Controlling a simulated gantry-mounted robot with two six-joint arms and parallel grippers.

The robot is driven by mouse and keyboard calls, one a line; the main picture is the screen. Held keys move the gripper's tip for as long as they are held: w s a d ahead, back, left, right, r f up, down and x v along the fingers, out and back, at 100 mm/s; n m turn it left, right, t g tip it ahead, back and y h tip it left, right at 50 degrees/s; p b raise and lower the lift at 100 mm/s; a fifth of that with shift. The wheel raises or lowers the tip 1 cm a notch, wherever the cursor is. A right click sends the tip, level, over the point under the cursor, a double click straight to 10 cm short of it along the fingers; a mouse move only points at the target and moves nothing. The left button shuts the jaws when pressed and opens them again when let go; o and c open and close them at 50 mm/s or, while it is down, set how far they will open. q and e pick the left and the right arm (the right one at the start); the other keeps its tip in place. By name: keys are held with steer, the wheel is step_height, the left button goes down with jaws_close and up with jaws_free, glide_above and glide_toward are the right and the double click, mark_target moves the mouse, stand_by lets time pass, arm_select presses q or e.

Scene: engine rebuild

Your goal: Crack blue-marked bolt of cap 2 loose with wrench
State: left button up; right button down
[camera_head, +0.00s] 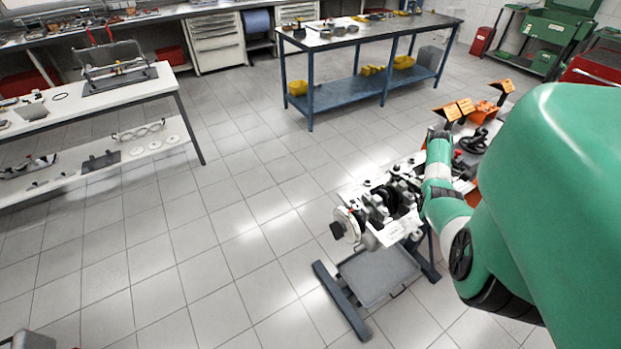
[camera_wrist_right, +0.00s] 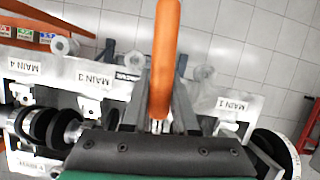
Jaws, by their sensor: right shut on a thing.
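The engine block (camera_head: 385,212) sits on its stand in the head view, with my right arm reaching over its right side. In the right wrist view, my right gripper (camera_wrist_right: 160,118) is shut on the wrench, whose orange handle (camera_wrist_right: 166,55) points up and away between the jaws. The block carries labels MAIN 4, MAIN 3 (camera_wrist_right: 93,80) and MAIN 1 (camera_wrist_right: 230,104). The label between them is mostly covered by the fingers. Cap 2, its blue-marked bolt and the wrench's working end cannot be made out. My left gripper is not in view.
A grey tray (camera_head: 378,274) lies low on the stand. Orange labelled holders (camera_head: 455,109) stand behind the block. A white bench (camera_head: 80,108) is at left, and a blue-legged table (camera_head: 345,94) at the back. The tiled floor between is clear.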

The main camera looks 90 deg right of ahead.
steer(key=shift+s+d+n, duration=0.3)
steer(key=shift+s+d, duration=0.05)
stand_by(0.3)
steer(key=shift+s+d+n+b, duration=0.6)
steer(key=shift+d+b, duration=0.05)
steer(key=shift+b, duration=0.1)
steer(key=shift+d+g, duration=0.1)
steer(key=shift+g, duration=0.2)
steer(key=shift+s+d+n+h+b, duration=0.3)
steer(key=shift+d+b, duration=0.05)
steer(key=shift+b, duration=0.15)
steer(key=shift+s+d+n, duration=0.2)
steer(key=shift+d+n, duration=0.05)
steer(key=shift+n, duration=0.05)
